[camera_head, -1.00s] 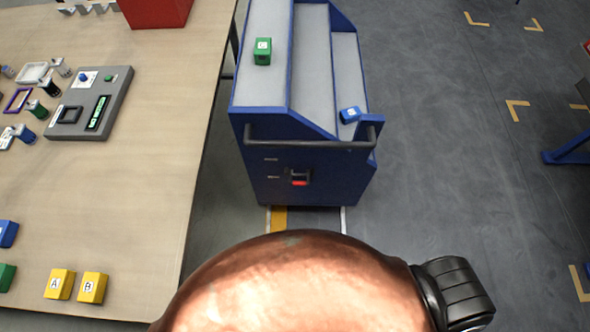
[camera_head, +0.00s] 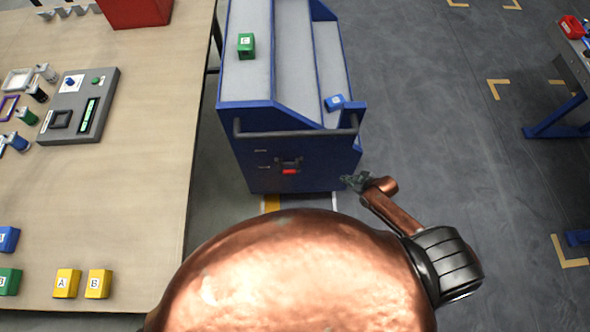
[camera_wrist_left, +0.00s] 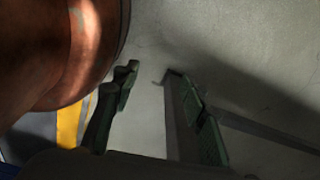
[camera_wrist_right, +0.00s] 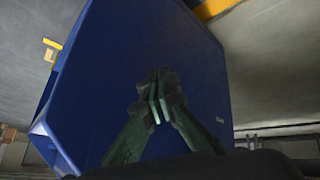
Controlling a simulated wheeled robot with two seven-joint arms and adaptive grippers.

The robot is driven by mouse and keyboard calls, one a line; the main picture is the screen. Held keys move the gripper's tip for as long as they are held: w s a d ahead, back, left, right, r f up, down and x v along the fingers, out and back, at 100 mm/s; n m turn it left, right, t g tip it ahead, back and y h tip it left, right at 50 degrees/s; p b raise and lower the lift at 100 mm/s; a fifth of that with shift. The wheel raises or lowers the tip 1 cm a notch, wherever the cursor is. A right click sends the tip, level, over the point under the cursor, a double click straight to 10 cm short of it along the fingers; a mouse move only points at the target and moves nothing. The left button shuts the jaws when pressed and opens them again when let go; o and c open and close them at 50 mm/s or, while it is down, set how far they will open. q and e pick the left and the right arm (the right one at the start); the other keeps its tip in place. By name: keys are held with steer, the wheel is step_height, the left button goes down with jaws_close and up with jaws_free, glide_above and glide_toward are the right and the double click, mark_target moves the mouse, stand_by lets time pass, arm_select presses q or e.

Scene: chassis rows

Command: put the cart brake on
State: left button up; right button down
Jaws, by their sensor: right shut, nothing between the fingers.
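The blue cart (camera_head: 300,170) stands beyond my body, beside the table. A small dark fitting with a red part, which looks like the brake (camera_head: 289,168), sits on the cart's near face below the grey handle bar (camera_head: 295,133). My right gripper (camera_head: 352,181) is at the cart's lower right front corner, right of the brake. In the right wrist view its fingers (camera_wrist_right: 157,98) are shut and empty, with a blue cart panel behind them. My left gripper (camera_wrist_left: 155,85) shows only in the left wrist view, fingers apart and empty over the grey floor.
The wooden table (camera_head: 140,190) on the left holds a grey device (camera_head: 80,105) and yellow blocks (camera_head: 82,283). Floor right of the cart is clear up to a blue stand (camera_head: 560,118).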

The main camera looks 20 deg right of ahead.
mark_target(287, 172)
arm_select(q)
steer(key=shift+s+r+p, duration=0.2)
steer(key=shift+r+p, duration=0.3)
steer(key=shift+r, duration=0.15)
steer(key=shift+s+r+p, duration=0.2)
steer(key=shift+r+p, duration=0.25)
steer(key=shift+r, duration=0.15)
arm_select(e)
steer(key=a+r+n+y, duration=0.2)
steer(key=a+r+n, duration=0.1)
steer(key=a+r, duration=0.5)
steer(key=a+r+n+g+y, duration=0.1)
steer(key=a+r+n+y, duration=0.2)
steer(key=a+r, duration=0.5)
step_height(287, 172, up, 7)
steer(key=shift+f+n, duration=0.15)
steer(key=shift+n, duration=0.65)
arm_select(q)
steer(key=shift+w, duration=0.15)
